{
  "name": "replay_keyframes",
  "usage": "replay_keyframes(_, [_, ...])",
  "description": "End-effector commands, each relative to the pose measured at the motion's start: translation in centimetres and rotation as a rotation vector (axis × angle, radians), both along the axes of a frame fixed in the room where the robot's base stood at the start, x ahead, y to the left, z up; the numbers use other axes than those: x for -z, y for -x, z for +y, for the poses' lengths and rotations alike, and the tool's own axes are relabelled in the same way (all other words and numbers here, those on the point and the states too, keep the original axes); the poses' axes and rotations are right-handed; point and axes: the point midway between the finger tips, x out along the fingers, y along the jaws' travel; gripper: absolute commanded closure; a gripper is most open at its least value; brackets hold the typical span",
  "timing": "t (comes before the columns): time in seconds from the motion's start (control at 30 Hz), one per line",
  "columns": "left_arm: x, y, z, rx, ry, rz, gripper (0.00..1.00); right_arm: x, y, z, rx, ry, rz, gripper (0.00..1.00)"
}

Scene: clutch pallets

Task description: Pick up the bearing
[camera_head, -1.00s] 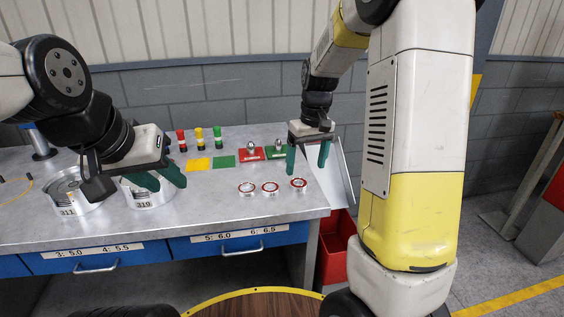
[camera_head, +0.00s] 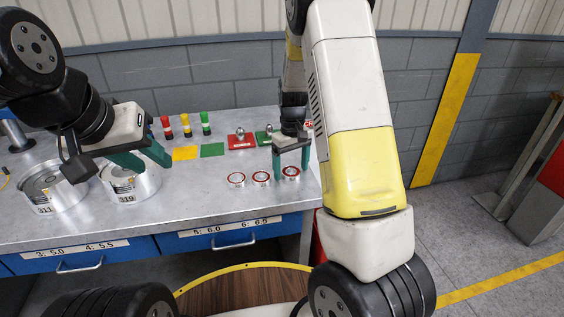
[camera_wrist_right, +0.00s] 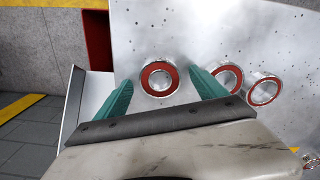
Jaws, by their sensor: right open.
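Three red-and-silver ring bearings lie in a row on the metal bench: a left one (camera_head: 236,180), a middle one (camera_head: 261,178) and a right one (camera_head: 291,173). My right gripper (camera_head: 291,175) is open and points down at the right bearing, with one green finger on each side of it. In the right wrist view this bearing (camera_wrist_right: 159,77) sits between the two fingertips, with a gap on each side. The other two bearings show to its right in that view. My left gripper (camera_head: 153,165) is empty, its fingers apart, over a silver round container (camera_head: 135,190).
A second round container (camera_head: 50,195) stands at the left. The bench's right edge is close to the right bearing.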

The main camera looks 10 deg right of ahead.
Motion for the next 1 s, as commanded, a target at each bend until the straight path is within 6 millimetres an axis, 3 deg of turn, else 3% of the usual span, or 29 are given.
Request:
replay_keyframes(0.2, [0.0,0.0,0.0,0.0,0.0,0.0,0.64,0.1,-0.03,-0.01,0.0,-0.001,-0.002,0.19])
replay_keyframes(0.23, [0.0,0.0,0.0,0.0,0.0,0.0,0.64,0.1,-0.03,-0.01,0.0,-0.001,-0.002,0.23])
replay_keyframes(0.6, [0.0,0.0,0.0,0.0,0.0,0.0,0.64,0.06,-0.04,-0.01,-0.001,0.0,-0.002,0.95])
replay_keyframes(0.63, [0.0,0.0,0.0,0.0,0.0,0.0,0.64,0.03,-0.06,0.0,-0.001,0.0,-0.002,0.98])
replay_keyframes(1.0, [0.0,0.0,0.0,0.0,0.0,0.0,0.64,-0.62,-0.09,0.01,-0.001,0.0,-0.003,0.98])
